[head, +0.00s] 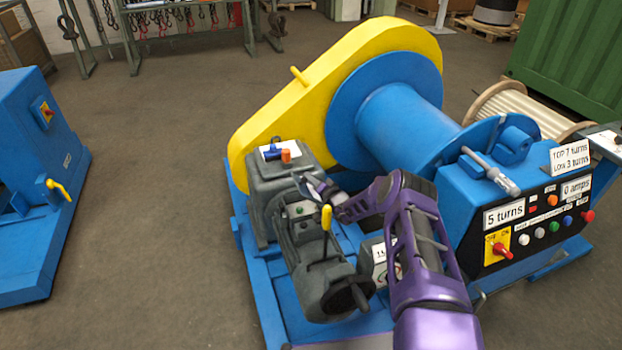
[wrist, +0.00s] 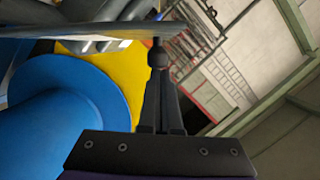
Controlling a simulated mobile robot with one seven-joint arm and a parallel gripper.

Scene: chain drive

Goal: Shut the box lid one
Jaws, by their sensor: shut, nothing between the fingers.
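The grey motor (head: 315,265) on the blue winch frame carries a small open terminal box (head: 299,211) with a green spot inside. A thin grey plate that looks like its lid (head: 303,186) stands tilted up at the box's back edge, partly hidden by my gripper. My gripper (head: 328,197) is shut and empty, right beside this plate. In the wrist view the fingers (wrist: 159,58) are together, with their tips at the edge of a thin grey plate (wrist: 85,29). I cannot tell whether they touch it.
A yellow-handled lever (head: 326,218) stands upright just in front of the box. A grey gearbox (head: 283,172) is behind it. The yellow chain guard (head: 300,100) and blue drum (head: 400,110) rise behind. The control panel (head: 525,225) is at right.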

